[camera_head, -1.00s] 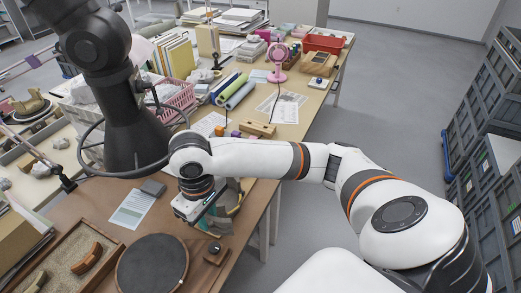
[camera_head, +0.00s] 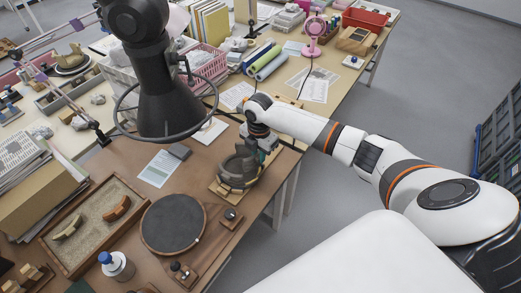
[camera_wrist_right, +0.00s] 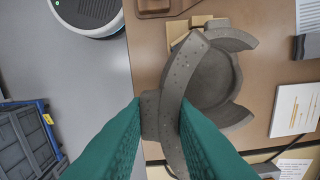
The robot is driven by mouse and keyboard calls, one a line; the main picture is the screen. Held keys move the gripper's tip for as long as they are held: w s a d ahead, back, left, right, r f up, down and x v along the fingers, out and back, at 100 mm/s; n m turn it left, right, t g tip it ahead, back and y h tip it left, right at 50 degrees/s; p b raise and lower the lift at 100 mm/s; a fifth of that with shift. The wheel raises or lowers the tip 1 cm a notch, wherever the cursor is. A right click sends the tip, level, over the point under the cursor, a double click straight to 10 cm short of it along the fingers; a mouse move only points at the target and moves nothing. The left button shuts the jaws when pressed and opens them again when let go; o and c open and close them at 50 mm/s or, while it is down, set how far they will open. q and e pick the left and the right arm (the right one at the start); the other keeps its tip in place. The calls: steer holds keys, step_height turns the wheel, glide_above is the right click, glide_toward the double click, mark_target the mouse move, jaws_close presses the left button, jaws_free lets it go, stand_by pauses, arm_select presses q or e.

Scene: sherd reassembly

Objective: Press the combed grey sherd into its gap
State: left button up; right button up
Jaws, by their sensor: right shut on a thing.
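The grey vessel (camera_head: 236,170) stands on a wooden stand (camera_head: 216,190) near the table's right edge; its wall is incomplete. In the right wrist view the vessel (camera_wrist_right: 208,82) is seen from above, with separate curved wall parts around its hollow. My right gripper (camera_head: 264,152) is at the vessel's far right side. In the wrist view its green fingers (camera_wrist_right: 161,104) are shut on a grey sherd (camera_wrist_right: 150,116) beside a curved, speckled grey band. I cannot tell whether they touch. Combing on the sherd does not show. My left gripper is out of view.
A dark round turntable (camera_head: 173,222) is left of the vessel. A sand tray (camera_head: 60,262) holds curved sherds. A blue-capped bottle (camera_head: 116,265) stands in front. A printed sheet (camera_head: 158,168) lies behind the turntable. Floor is free beyond the table's right edge.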

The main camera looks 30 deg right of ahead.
mark_target(259, 165)
steer(key=shift+w+d+f+n, duration=0.1)
steer(key=shift+d+f+n, duration=0.25)
steer(key=shift+d+n, duration=0.05)
steer(key=shift+f+b, duration=1.25)
steer(key=shift+b, duration=0.1)
steer(key=shift+w+a+f+b, duration=0.1)
steer(key=shift+w+f+b, duration=0.05)
steer(key=shift+f+b, duration=1.25)
steer(key=shift+w+a+f+b, duration=0.1)
steer(key=shift+f+b, duration=1.15)
steer(key=shift+f, duration=0.1)
steer(key=shift+w, duration=0.3)
steer(key=shift+f, duration=0.15)
steer(key=shift+f, duration=0.2)
steer(key=shift+s+a+f, duration=0.1)
steer(key=shift+s+f, duration=0.1)
